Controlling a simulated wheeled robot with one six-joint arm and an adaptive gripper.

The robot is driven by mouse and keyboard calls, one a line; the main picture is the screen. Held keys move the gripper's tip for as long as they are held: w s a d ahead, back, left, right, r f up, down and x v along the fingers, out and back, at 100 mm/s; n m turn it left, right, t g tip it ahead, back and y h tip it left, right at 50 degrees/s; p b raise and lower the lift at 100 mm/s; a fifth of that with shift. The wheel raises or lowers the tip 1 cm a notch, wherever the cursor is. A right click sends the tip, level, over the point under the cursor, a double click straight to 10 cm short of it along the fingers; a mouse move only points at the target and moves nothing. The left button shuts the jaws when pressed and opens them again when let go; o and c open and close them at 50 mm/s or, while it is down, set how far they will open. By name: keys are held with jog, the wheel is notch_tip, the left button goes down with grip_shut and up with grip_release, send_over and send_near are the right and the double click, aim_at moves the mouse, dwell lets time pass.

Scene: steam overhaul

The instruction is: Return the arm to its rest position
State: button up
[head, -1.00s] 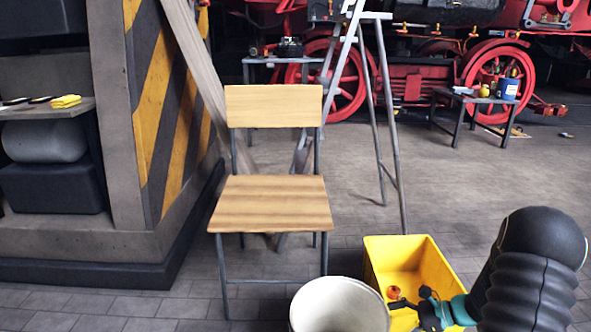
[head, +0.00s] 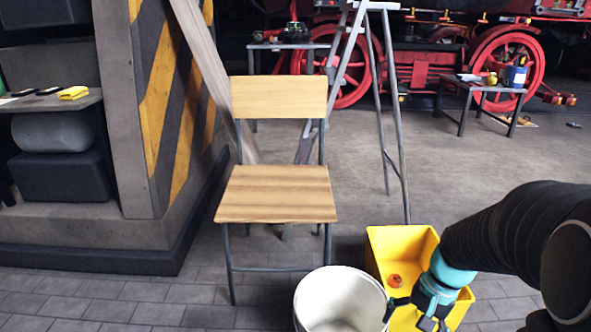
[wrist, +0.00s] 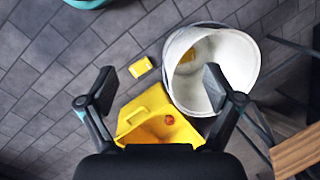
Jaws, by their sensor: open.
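My gripper (head: 412,315) is at the lower right of the head view, in front of the yellow bin (head: 385,245). In the wrist view my gripper (wrist: 160,75) has its two fingers wide apart with nothing between them held. Beyond the fingers, the yellow bin (wrist: 136,106) shows at the lower middle, partly hidden by my gripper. My black-sleeved arm reaches in from the right edge of the head view.
A white bucket (head: 312,300) stands beside the bin; it also shows in the wrist view (wrist: 240,55). A red round piece (head: 395,281) lies in the bin. A small yellow object (wrist: 140,67) lies on the floor. A wooden chair (head: 278,193) and stepladder (head: 398,150) stand behind.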

jog(key=s+a+r+n+t+h+p, duration=0.1)
jog(key=s+a+r+n+t+p, duration=0.1)
jog(key=r, duration=0.7)
jog(key=s+a+r+n+t+h+p, duration=0.1)
jog(key=s+a+r+n+t+p, duration=0.2)
jog(key=r, duration=0.7)
jog(key=s+a+n+t, duration=0.1)
jog(key=s+a, duration=0.1)
jog(key=s, duration=0.1)
jog(key=shift+a+r+h, duration=0.2)
jog(key=shift+a+h, duration=0.1)
jog(key=shift+h, duration=0.1)
